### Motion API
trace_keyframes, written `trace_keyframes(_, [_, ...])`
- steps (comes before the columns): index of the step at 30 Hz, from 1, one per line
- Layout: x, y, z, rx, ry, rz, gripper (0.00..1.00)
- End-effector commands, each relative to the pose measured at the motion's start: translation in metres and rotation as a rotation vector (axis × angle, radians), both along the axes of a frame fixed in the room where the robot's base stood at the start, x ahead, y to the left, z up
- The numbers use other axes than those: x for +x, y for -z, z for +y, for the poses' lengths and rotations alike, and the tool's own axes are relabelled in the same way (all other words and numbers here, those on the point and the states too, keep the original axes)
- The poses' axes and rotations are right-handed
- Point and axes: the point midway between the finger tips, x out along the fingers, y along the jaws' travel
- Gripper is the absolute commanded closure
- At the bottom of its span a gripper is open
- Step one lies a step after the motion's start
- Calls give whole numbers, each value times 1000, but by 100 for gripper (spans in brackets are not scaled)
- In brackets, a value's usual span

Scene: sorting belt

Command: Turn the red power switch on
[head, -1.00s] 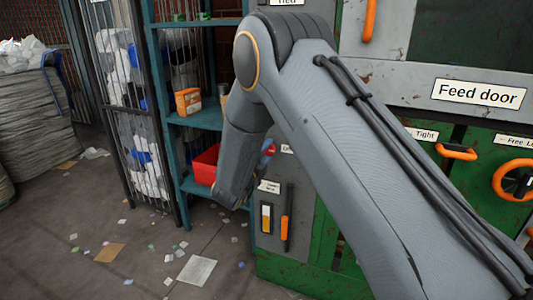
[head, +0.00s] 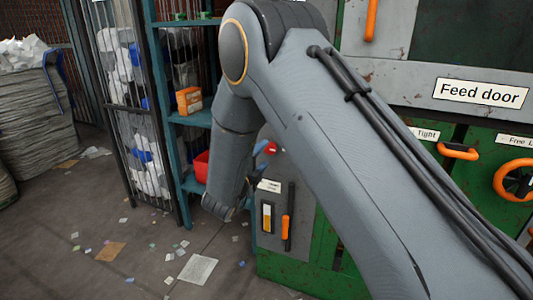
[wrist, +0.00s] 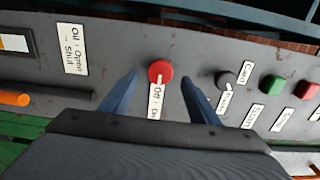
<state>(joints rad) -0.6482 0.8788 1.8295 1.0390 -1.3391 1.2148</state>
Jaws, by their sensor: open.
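The red power switch (wrist: 160,72) is a round red knob on a grey panel, with an "Off : On" label (wrist: 155,101) just below it in the wrist view. A red knob (head: 270,148) also shows beside my arm in the head view. My gripper (wrist: 160,79) is open, its two blue fingers on either side of the knob in the picture, with a gap to each. Whether the fingertips reach the knob's depth is unclear. The knob's pointer is not readable. In the head view my arm hides most of the gripper.
Right of the switch are a black knob (wrist: 226,80), a green button (wrist: 272,85) and a red button (wrist: 306,90). To its left is the oil label (wrist: 72,48). An orange lever (head: 286,228) sits lower on the panel. Blue shelving (head: 200,118) stands left of my arm.

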Motion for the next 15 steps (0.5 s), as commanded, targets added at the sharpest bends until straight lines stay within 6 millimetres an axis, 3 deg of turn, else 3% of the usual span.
trace_keyframes(6, [-27, 0, 10, 1, 0, 0, 44])
trace_keyframes(15, [-33, 0, 12, 1, 1, 0, 44])
